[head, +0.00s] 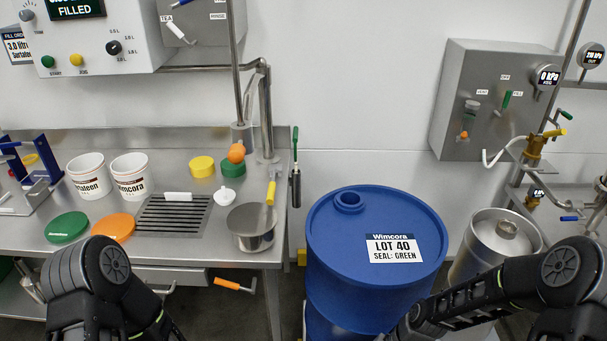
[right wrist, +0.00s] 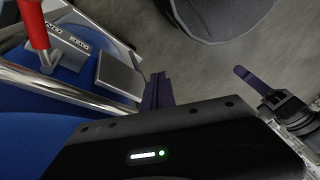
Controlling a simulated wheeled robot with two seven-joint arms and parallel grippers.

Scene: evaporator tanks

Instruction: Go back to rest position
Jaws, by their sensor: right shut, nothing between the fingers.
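In the head view both of my arms come in at the bottom, the left at the lower left and the right at the lower right. Neither gripper shows there. In the right wrist view my right gripper (right wrist: 158,92) points down over the floor with its dark fingers together and empty. A dark finger-like part (right wrist: 250,78) on a black and grey joint stands at the right of that view. It may be my left gripper, but I cannot tell its opening.
A blue drum (head: 335,235) stands between my arms, with a steel keg (head: 497,245) to its right. A steel bench (head: 240,185) with tubs, lids and a small pot (head: 252,228) lies to the left. Grey floor (right wrist: 225,75) shows in the right wrist view.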

